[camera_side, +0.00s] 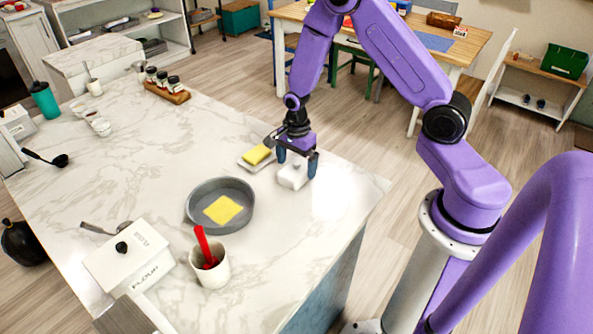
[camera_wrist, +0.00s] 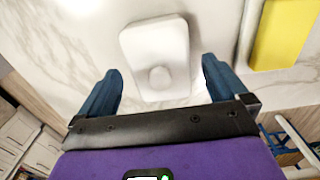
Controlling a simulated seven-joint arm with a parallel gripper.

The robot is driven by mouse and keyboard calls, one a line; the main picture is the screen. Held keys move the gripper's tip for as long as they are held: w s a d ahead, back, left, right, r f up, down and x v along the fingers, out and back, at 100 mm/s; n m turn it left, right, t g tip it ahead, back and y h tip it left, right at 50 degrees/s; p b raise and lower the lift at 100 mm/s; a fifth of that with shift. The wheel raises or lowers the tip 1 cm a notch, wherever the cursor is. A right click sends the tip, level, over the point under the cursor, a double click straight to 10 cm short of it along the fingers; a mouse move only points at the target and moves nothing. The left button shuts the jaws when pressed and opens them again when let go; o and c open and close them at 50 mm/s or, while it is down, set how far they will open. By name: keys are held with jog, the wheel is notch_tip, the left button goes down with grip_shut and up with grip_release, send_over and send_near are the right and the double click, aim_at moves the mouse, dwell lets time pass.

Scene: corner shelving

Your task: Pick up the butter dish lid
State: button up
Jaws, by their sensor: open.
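The white butter dish lid (camera_side: 292,175) rests on the marble counter near its right edge. In the wrist view the lid (camera_wrist: 155,50) shows a rounded rectangular top with a round knob. My gripper (camera_side: 297,167) is open and points down, just over the lid. In the wrist view my gripper's blue fingers (camera_wrist: 160,88) stand apart on either side of the knob end of the lid, with a gap showing at each side. The butter dish (camera_side: 247,163) with a yellow block of butter (camera_side: 257,154) lies just left of the lid.
A grey round pan (camera_side: 220,206) with a yellow square in it stands front left of the lid. A white crock (camera_side: 211,268) with a red utensil and a flour box (camera_side: 129,258) stand nearer the front. A spice rack (camera_side: 167,91) is farther back. Counter right of the lid is clear.

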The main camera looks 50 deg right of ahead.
jog(key=shift+f, duration=1.2)
jog(key=c, duration=1)
jog(key=shift+r, duration=0.15)
